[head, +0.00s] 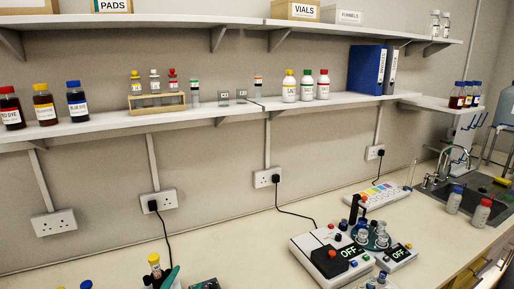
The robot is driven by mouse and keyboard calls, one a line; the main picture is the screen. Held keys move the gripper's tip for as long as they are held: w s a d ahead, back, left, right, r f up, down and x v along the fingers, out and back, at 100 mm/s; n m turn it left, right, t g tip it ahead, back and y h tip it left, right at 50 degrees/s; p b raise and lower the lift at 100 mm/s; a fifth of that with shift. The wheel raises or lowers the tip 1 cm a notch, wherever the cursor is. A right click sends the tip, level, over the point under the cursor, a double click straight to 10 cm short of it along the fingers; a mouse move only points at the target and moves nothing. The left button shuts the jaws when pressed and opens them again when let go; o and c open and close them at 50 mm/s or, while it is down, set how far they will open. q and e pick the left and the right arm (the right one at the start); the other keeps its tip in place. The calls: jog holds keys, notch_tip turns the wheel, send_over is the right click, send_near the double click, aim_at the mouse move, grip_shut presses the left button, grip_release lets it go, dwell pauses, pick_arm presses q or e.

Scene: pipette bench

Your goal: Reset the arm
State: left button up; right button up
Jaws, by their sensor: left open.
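What I take to be my left gripper (168,279) shows only in part at the bottom edge of the head view, left of centre, as a slanted teal piece. It is open. It is close beside a small yellow-capped bottle (154,262) on the bench; I cannot tell whether they touch. Most of my left arm is out of view. My right gripper is not in view.
On the bench (240,245), a device with an OFF display (330,255) stands right of centre near a round holder with vials (372,238). The sink (478,182) is far right.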

pick_arm(q)
jog(key=s+a+f+n+g+y, duration=0.1)
jog(key=s+a+f+n+g, duration=0.25)
jog(key=s+f+g, duration=0.55)
jog(key=s+a+f+n+g+y, duration=0.15)
jog(key=s+f+n+g, duration=0.35)
jog(key=s+f, duration=0.9)
notch_tip(320, 180, down, 34)
jog(key=s+r+g+b, duration=0.1)
jog(key=s+g+b, duration=0.1)
jog(key=b, duration=1)
jog(key=s+a+f+b, duration=0.1)
jog(key=s+f+b, duration=0.2)
jog(key=f, duration=0.6)
jog(key=s+a+f+b, duration=0.1)
jog(key=s+f+b, duration=0.2)
jog(key=s+f, duration=0.5)
jog(key=s+a+f+b, duration=0.1)
jog(key=s+f+b, duration=0.3)
jog(key=f, duration=0.7)
jog(key=shift+s+a+g, duration=0.2)
jog(key=shift+s+g, duration=0.2)
jog(key=shift+s, duration=0.7)
jog(key=shift+m, duration=0.25)
